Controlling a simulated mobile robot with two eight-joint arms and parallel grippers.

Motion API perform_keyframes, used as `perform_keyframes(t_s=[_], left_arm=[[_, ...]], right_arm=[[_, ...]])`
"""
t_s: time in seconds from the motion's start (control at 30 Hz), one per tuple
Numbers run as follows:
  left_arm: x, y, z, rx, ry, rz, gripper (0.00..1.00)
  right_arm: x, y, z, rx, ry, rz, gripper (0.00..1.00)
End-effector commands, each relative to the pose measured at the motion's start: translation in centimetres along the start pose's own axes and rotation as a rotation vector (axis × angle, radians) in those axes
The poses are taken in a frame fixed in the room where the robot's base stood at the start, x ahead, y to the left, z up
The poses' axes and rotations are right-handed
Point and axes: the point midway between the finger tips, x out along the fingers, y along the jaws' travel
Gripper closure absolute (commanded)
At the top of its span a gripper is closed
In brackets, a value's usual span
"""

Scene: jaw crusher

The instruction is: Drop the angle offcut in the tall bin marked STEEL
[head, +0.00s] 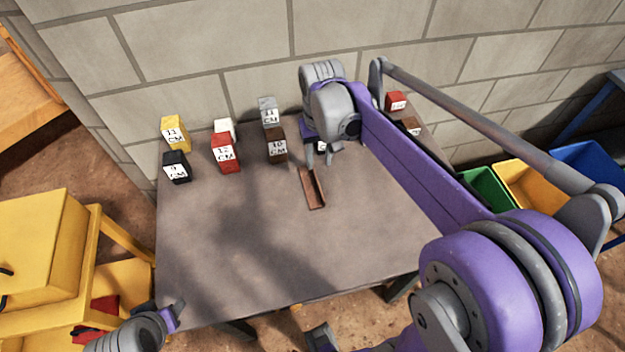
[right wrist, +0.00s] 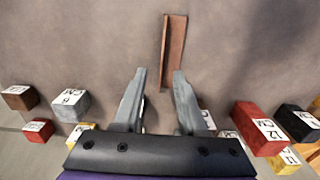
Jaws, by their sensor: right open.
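The angle offcut (head: 312,189) is a rust-brown L-shaped length lying on the grey table (head: 250,250), near its middle. In the right wrist view the offcut (right wrist: 173,50) lies just beyond the fingertips. My right gripper (head: 319,160) is open and empty, over the table at the offcut's far end; its fingers also show in the right wrist view (right wrist: 159,76). A part of my left arm's end (head: 172,316) shows at the bottom left, too cut off to tell its jaws. No bin with a readable STEEL mark shows.
Several numbered cubes stand along the table's back, including a red one (head: 225,152) and a black one (head: 176,167). Green (head: 487,190), yellow (head: 530,187) and blue (head: 590,165) bins stand right of the table. A block wall (head: 200,45) is close behind. The table's front is clear.

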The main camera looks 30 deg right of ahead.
Motion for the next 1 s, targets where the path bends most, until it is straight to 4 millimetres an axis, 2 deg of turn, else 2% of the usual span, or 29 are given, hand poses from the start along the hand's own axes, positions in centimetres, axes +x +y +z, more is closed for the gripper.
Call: perform_keyframes(t_s=[0.1,0.33,0.6,0.9,1.0], left_arm=[[0.2,0.0,0.2,0.0,-0.001,0.0,0.5],[0.2,0.0,0.2,0.0,-0.001,0.0,0.5],[0.4,0.0,0.3,0.0,-0.002,0.0,0.5],[0.4,0.0,0.3,0.0,-0.002,0.0,0.5],[0.4,0.0,0.3,0.0,-0.002,0.0,0.5]], right_arm=[[1.9,0.0,-0.1,-0.002,0.001,0.001,0.59],[3.7,-0.1,-0.1,-0.004,0.002,0.001,0.59],[7.6,-0.3,-0.2,-0.004,0.002,0.002,0.59],[8.1,-0.3,-0.2,-0.004,0.003,0.002,0.59],[8.1,-0.3,-0.2,-0.004,0.002,0.002,0.75]])
